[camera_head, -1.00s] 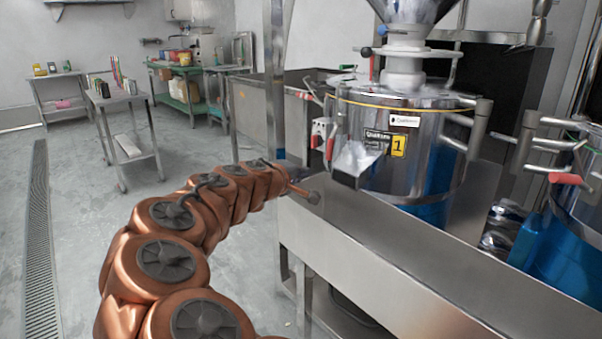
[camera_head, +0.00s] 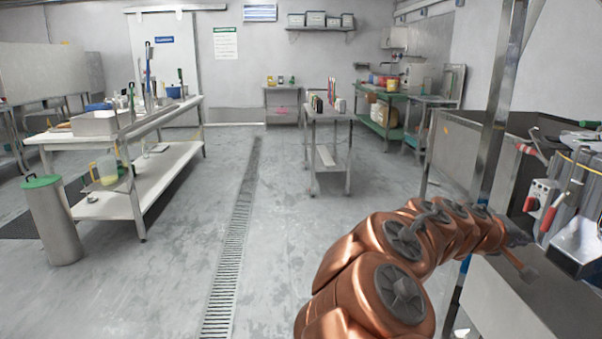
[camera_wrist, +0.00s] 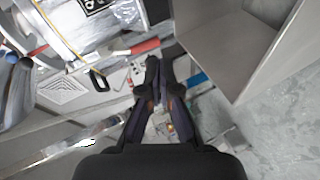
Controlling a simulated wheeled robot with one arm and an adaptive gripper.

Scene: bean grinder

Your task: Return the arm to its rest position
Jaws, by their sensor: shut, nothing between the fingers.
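My copper-coloured arm reaches from the bottom of the head view toward the steel bench at the right. My gripper (camera_wrist: 159,66) shows in the wrist view as two dark fingers with their tips together, with nothing held. The grinder's steel drum (camera_wrist: 80,25) with its label is at the upper left of the wrist view, apart from the fingers. In the head view only part of the grinder (camera_head: 578,185) shows at the right edge, beyond the arm's end. The gripper's fingers cannot be made out clearly there.
The steel bench (camera_head: 505,300) lies close to the arm's end, and an upright steel post (camera_head: 497,100) stands behind it. A small control box with a red part (camera_head: 541,196) is by the grinder. Open floor (camera_head: 290,240) lies left of the arm.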

